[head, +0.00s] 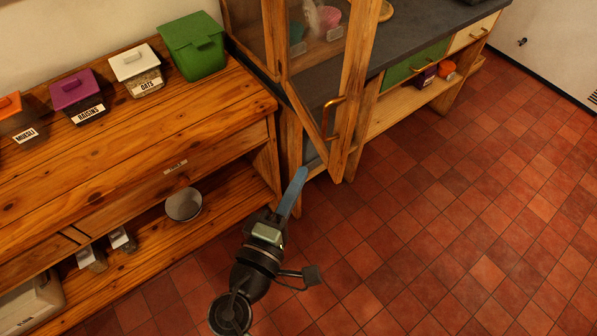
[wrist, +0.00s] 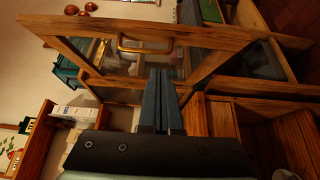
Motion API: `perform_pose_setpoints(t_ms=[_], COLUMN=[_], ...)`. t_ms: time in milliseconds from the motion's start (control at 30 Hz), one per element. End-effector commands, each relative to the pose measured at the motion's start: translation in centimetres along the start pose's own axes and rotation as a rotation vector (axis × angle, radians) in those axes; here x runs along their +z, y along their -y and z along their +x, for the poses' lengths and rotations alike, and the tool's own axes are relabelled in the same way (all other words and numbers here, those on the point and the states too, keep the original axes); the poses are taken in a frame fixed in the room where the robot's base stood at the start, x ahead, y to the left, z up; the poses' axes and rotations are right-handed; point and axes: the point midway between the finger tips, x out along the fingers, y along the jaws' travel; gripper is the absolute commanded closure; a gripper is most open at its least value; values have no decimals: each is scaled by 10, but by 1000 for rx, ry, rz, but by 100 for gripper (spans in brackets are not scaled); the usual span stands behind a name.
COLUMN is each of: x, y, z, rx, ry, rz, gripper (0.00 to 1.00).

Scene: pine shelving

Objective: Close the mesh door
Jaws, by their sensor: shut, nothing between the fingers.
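The mesh door (head: 358,85) is a wooden-framed, see-through panel on the pine cabinet, standing ajar and angled out over the floor. Its brass handle (head: 327,119) is near the lower part of the frame. In the wrist view the door's wooden frame (wrist: 225,45) crosses the picture, with the brass handle (wrist: 145,50) just beyond my fingertips. My gripper (head: 302,172) is shut and empty, its blue fingers pointing up toward the lower part of the door. It also shows in the wrist view (wrist: 159,72). I cannot tell whether the fingertips touch the door.
A pine shelf unit (head: 150,150) stands at left with labelled bins, a green bin (head: 193,46) and a metal bowl (head: 184,205). A grey counter (head: 420,32) with drawers runs to the right. The red tile floor (head: 460,200) is clear at right.

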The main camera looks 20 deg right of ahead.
Motion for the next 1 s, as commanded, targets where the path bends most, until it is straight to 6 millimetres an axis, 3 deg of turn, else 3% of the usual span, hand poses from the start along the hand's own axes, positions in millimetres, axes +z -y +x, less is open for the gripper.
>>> perform_pose_setpoints(t_ms=[200, 300, 400, 633, 1000], x=[1, 1, 13, 27, 28], y=[-4, -4, -3, -1, 0], z=[50, 70, 82, 96, 98], rx=[1, 1, -1, -1, 0], ry=[4, 4, 4, 1, 0], rz=[1, 3, 1, 2, 2], gripper=[100, 100, 100, 100, 100])
